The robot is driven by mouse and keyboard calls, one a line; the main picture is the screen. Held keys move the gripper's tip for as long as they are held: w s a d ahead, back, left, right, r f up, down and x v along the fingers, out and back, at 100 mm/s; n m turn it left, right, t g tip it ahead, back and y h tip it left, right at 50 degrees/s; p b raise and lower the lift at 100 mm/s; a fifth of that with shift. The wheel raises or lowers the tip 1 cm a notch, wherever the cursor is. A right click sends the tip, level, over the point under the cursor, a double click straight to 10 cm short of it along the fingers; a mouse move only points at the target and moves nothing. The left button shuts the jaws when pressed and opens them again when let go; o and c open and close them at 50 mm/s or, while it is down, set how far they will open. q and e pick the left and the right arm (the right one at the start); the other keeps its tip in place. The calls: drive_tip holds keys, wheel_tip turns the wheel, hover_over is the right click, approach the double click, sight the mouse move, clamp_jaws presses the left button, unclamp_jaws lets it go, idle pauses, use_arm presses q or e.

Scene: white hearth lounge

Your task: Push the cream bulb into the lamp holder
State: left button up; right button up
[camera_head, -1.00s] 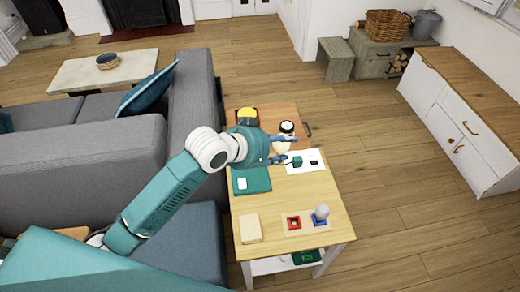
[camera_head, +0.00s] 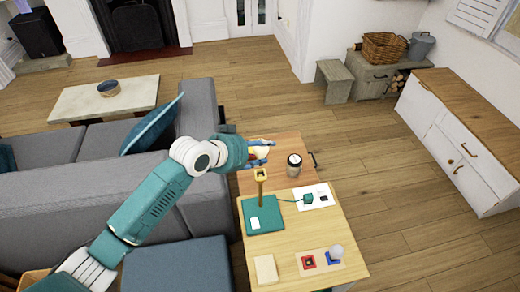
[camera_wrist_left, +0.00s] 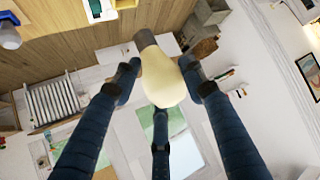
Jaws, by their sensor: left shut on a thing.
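The cream bulb (camera_head: 261,153) is held in my left gripper (camera_head: 262,145), which is shut on it. In the left wrist view the bulb (camera_wrist_left: 163,78) sits between the fingers, with its grey base pointing away from the gripper. The lamp holder (camera_head: 261,175) is a yellow piece on top of an upright post rising from a teal base (camera_head: 262,221). In the head view the bulb appears just above the holder; I cannot tell the exact gap or alignment. My right gripper is not in view.
A white card (camera_head: 318,203) carries a green plug (camera_head: 308,198) with a cable. Near the table front are a cream block (camera_head: 266,269), a red socket (camera_head: 308,262) and a blue socket with a pale bulb (camera_head: 337,252).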

use_arm(q)
drive_tip(key=shift+r, duration=0.1)
drive_tip(key=shift+f, duration=0.3)
drive_tip(key=shift+f+b, duration=0.5)
drive_tip(key=shift+f, duration=0.25)
wheel_tip(320, 180, down, 2)
drive_tip(key=shift+f+b, duration=0.15)
drive_tip(key=shift+b, duration=0.6)
drive_tip(key=shift+f, duration=0.45)
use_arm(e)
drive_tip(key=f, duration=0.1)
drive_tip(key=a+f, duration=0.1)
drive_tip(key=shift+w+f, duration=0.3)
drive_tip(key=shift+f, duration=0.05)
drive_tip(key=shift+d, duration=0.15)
use_arm(q)
drive_tip(key=shift+p, duration=0.4)
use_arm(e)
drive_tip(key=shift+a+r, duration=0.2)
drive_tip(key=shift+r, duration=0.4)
use_arm(q)
drive_tip(key=shift+f, duration=0.2)
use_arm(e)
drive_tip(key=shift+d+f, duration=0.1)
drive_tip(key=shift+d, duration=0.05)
